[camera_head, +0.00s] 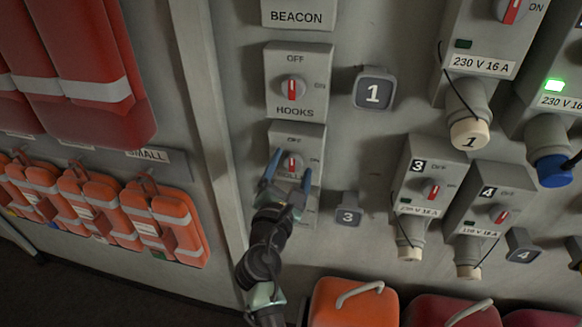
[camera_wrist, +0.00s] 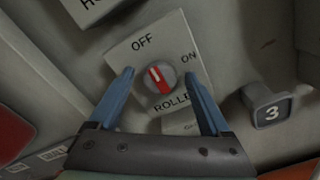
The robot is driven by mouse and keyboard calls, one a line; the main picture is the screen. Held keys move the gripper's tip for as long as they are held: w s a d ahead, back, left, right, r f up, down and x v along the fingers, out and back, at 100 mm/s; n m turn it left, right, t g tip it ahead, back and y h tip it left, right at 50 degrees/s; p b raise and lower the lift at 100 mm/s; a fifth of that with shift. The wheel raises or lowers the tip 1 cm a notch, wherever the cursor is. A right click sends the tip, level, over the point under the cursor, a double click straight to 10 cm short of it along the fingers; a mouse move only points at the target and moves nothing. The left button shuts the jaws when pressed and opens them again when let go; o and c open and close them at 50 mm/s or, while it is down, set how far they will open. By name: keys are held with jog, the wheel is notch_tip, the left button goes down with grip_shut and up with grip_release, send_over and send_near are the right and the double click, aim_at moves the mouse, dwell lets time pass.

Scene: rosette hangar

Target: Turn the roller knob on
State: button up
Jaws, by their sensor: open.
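The roller knob (camera_wrist: 159,79) is a round grey dial with a red pointer bar, on a grey switch box (camera_wrist: 120,58) lettered OFF, ON and ROLLE, the last letters being covered by a finger. Its pointer lies toward OFF, and ON is to the right. In the head view the knob (camera_head: 291,162) sits below the HOOKS switch. My gripper (camera_head: 286,168) is open, with one blue finger on each side of the knob. In the wrist view my gripper (camera_wrist: 160,82) shows gaps between both fingers and the knob. Whether the fingertips reach the knob's depth is unclear.
The HOOKS switch box (camera_head: 297,80) is directly above. A grey block marked 3 (camera_head: 347,209) sticks out at the right, also in the wrist view (camera_wrist: 272,112). A wall post (camera_head: 207,120) and orange bags (camera_head: 130,210) are at the left. An orange case (camera_head: 352,305) is below.

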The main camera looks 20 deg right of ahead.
grip_shut()
dwell(0.3)
jog(key=shift+f, duration=0.1)
jog(key=m+b, duration=0.3)
jog(key=m, duration=0.1)
jog(key=shift+f+m+b, duration=0.2)
jog(key=shift+m+b, duration=0.2)
jog(key=m+b, duration=0.4)
jog(key=m, duration=0.1)
jog(key=m+b, duration=0.5)
jog(key=shift+m, duration=0.3)
jog(key=shift+m+b, duration=0.95)
jog(key=shift+m, duration=0.25)
jog(key=shift+r, duration=0.1)
